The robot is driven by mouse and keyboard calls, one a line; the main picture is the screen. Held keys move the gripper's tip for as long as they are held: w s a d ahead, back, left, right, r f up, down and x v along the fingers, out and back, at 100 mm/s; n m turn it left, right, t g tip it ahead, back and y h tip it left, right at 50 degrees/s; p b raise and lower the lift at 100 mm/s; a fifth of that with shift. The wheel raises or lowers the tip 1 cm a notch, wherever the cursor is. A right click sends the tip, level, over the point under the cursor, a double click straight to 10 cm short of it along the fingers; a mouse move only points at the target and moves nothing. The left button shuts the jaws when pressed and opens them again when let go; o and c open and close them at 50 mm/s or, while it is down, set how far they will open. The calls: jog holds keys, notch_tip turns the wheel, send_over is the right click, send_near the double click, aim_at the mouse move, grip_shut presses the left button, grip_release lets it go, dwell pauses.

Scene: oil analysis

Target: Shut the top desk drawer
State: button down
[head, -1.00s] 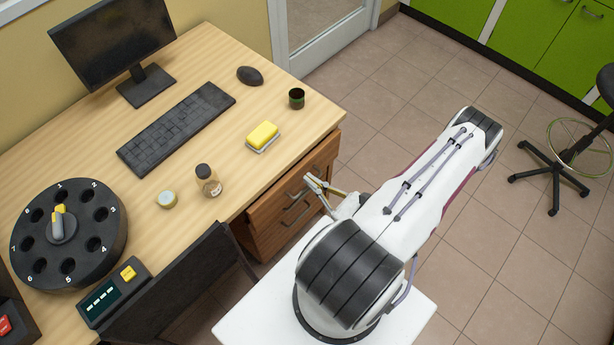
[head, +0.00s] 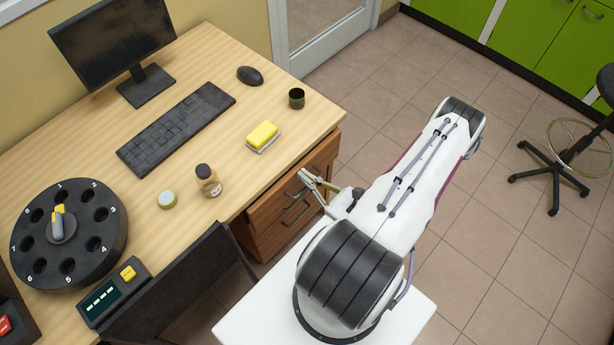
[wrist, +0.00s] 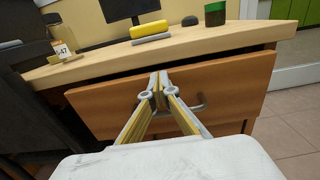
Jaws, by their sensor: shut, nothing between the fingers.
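The top desk drawer (head: 322,158) has a brown wooden front under the desktop's right-hand end. In the wrist view its front (wrist: 232,84) fills the middle, with a dark gap above it below the desktop, so it looks pulled out a little. Its metal handle (wrist: 197,104) is partly hidden behind my fingers. My gripper (wrist: 158,80) is shut and empty, with its fingertips in front of the drawer's upper middle. It also shows in the head view beside the drawer front (head: 304,175). I cannot tell whether the tips touch the wood.
A lower drawer (head: 285,230) is below. The desktop (head: 230,65) holds a yellow sponge (head: 262,135), a dark green cup (head: 296,98), a brown bottle (head: 208,180), a keyboard and a mouse. A dark chair (head: 170,285) stands to the left.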

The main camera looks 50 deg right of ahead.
aim_at(295, 167)
jog(key=shift+w, duration=2.4)
jog(key=shift+s+d, duration=0.1)
jog(key=s, duration=1.4)
dwell(0.9)
